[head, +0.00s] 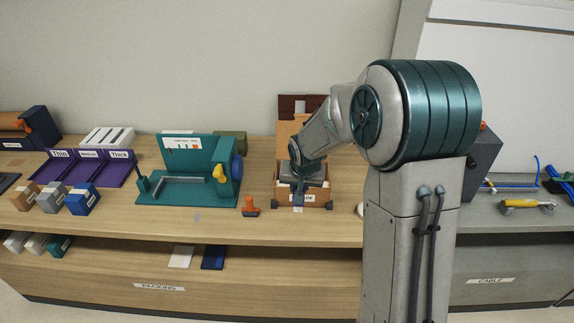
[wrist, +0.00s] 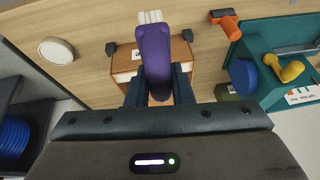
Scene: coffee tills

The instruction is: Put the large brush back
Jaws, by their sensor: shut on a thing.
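The brush, with a purple handle (wrist: 154,62) and pale bristles (wrist: 150,16), is held between the two fingers of my gripper (wrist: 158,88) in the wrist view. My gripper is shut on its handle. The bristles point away from the wrist, past the box edge. Below the brush is a brown wooden box (wrist: 124,64) with a white label, partly covered by the brush. In the head view my gripper (head: 299,192) is over the same box (head: 318,203), whose label is partly hidden. I cannot make out the brush there, nor tell whether it touches the box.
A teal fixture (head: 180,160) with a blue knob stands left of the box, and an orange-handled tool (head: 250,207) lies between them. A purple rack (head: 92,168) and small blocks (head: 81,199) are further left. A round white object (wrist: 57,50) lies beside the box.

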